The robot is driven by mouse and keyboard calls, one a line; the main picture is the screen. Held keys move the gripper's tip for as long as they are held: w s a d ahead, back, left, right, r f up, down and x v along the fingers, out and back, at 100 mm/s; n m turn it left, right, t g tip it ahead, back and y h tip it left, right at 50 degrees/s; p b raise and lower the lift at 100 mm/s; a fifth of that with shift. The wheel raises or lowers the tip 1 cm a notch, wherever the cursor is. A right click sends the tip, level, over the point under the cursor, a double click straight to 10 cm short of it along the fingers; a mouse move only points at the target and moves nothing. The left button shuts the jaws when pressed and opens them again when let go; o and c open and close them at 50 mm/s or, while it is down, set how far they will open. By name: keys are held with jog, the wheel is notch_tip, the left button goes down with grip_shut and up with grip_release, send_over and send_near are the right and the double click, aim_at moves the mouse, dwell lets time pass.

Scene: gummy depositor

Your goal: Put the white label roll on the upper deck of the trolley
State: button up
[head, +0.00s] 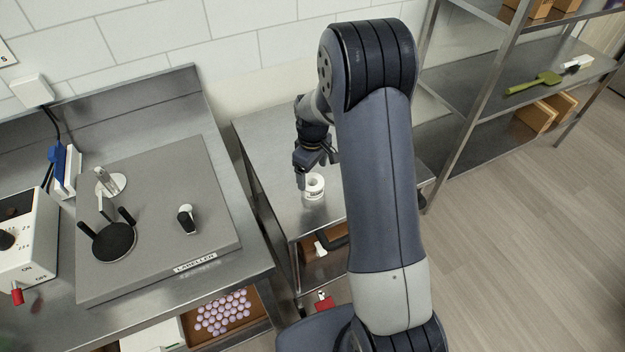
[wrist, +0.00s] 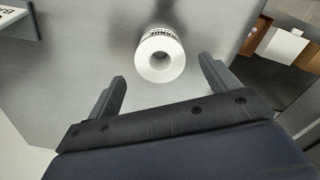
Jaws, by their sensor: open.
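The white label roll (head: 314,186) stands on the upper deck of the trolley (head: 268,166), close to its front edge. In the wrist view the roll (wrist: 160,55) shows its round hole and dark print on its side, just beyond the fingertips. My gripper (head: 318,168) is just behind and above the roll, with its fingers apart. In the wrist view my gripper (wrist: 162,82) is open, with nothing between its fingers and the roll clear of both. My arm hides the right part of the trolley deck in the head view.
A labeller (head: 150,235) stands on the steel bench at left, beside the trolley. A tray of purple gummies (head: 224,312) sits below the bench. Steel shelving (head: 480,140) with boxes and a green tool (head: 535,83) is at right. The trolley's lower level holds a box (head: 322,244).

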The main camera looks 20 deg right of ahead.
notch_tip(320, 180, up, 7)
jog(key=shift+b, duration=0.35)
